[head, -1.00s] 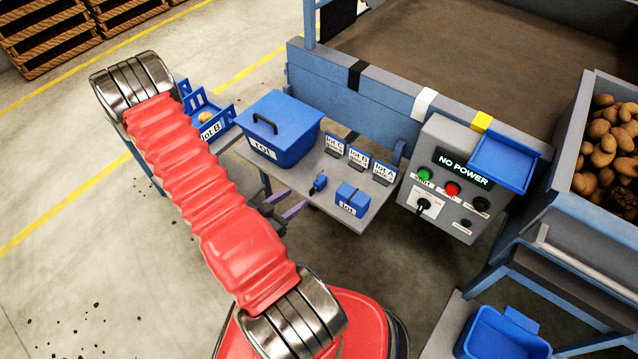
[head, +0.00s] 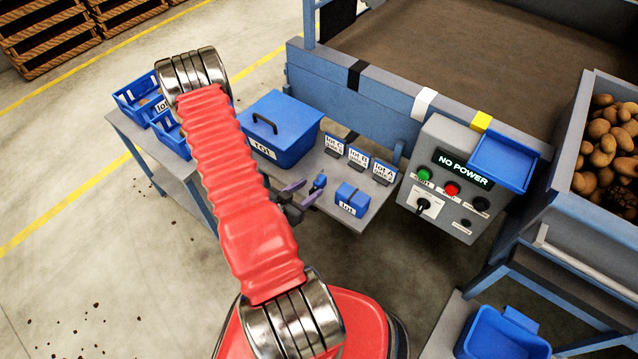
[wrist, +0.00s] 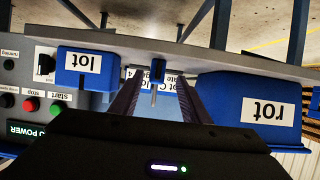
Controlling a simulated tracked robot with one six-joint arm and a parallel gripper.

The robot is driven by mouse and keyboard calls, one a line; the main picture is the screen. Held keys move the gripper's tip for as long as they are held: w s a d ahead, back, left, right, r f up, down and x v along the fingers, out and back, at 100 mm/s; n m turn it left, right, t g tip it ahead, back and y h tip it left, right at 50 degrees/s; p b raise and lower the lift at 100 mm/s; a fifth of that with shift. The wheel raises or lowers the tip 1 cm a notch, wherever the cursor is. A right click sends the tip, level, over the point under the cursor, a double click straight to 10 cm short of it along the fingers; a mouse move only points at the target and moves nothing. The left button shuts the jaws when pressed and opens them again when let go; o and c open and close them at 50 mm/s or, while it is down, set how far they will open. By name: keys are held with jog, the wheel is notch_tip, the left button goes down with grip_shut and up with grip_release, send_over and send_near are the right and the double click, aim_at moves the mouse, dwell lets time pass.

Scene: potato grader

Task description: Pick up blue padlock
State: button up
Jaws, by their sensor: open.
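The small blue padlock (head: 320,181) is on the grey shelf, between the large blue lidded bin and the small blue "lot" box. It also shows in the wrist view (wrist: 153,78), between my two fingers, with a thin grey part below its blue body. My gripper (head: 307,190) is open at the shelf's front edge, its purple-grey fingertips close to the padlock. In the wrist view, my gripper (wrist: 156,80) has one finger on each side of the padlock, with gaps visible. I cannot tell whether either finger touches it. My red arm hides part of the shelf's left side.
The blue bin (head: 280,130) stands left of the padlock, and the "lot" box (head: 352,199) right of it. Several label cards (head: 358,157) stand behind. The control panel (head: 450,180) reads "NO POWER". Blue trays (head: 139,98) sit on a side table at left.

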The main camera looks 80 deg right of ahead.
aim_at(315, 185)
jog(key=shift+s+d+f, duration=0.1)
jog(key=shift+d+f, duration=0.05)
jog(key=shift+d, duration=0.1)
jog(key=shift+s+d, duration=0.1)
jog(key=shift+x, duration=2.5)
jog(key=shift+s, duration=0.15)
jog(key=shift+c, duration=0.4)
grip_shut()
